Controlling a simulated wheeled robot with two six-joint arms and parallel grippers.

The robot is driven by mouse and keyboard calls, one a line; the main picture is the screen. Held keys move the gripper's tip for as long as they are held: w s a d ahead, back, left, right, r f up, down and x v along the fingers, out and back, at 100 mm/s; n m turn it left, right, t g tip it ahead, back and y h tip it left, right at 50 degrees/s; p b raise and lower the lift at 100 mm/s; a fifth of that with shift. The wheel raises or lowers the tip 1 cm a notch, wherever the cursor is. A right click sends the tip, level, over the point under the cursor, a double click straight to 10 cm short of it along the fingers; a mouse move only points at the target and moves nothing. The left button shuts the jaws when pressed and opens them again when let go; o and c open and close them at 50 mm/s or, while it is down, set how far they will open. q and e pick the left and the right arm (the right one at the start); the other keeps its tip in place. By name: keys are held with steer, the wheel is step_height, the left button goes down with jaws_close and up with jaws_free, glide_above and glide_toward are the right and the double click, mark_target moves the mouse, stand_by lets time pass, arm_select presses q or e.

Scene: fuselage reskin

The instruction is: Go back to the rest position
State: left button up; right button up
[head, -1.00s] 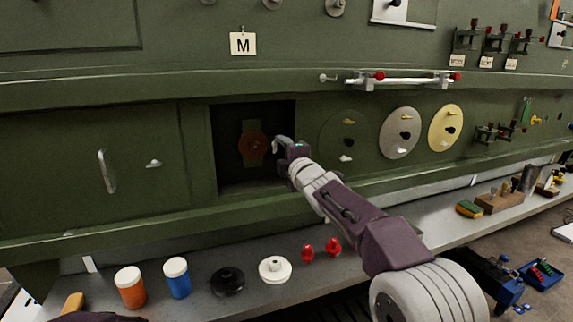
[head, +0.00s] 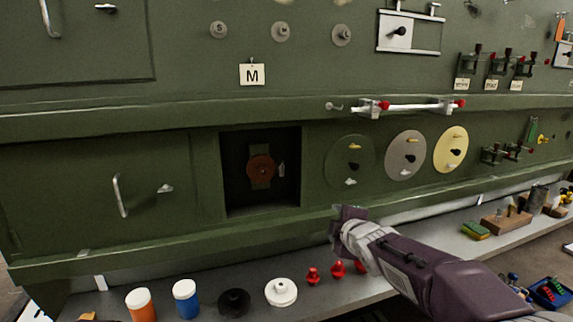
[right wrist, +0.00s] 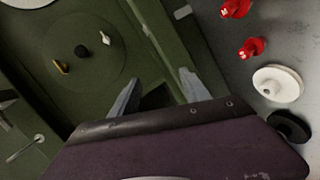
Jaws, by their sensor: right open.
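My right gripper (head: 349,212) is in front of the green wall's lower ledge, just above the shelf, in the head view. In the right wrist view its two fingers (right wrist: 158,95) stand apart with nothing between them. The square opening (head: 290,205) in the wall, with a rust-red round part (head: 261,168) inside, is up and to the left of the gripper. My left gripper does not show in the head view.
The shelf (head: 205,302) below holds an orange jar (head: 141,306), a blue jar (head: 186,300), a black disc (head: 234,302), a white flanged piece (head: 281,292) and red knobs (head: 313,276). Green, grey (head: 405,158) and yellow (head: 451,150) discs sit on the wall. A white bar (head: 410,108) runs above them.

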arm_select(q)
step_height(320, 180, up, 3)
steer(key=shift+p, duration=1)
arm_select(e)
steer(key=s+d+f+m+g, duration=0.2)
steer(key=s+f+m+g, duration=0.4)
steer(key=s+f, duration=0.6)
steer(key=s+d+f+m+g+h, duration=0.1)
steer(key=s+f+m+g, duration=0.5)
steer(key=s, duration=1.2)
step_height(320, 180, down, 6)
steer(key=d+m, duration=0.1)
steer(key=m, duration=0.3)
steer(key=shift+d+m, duration=0.15)
steer(key=shift+m, duration=0.15)
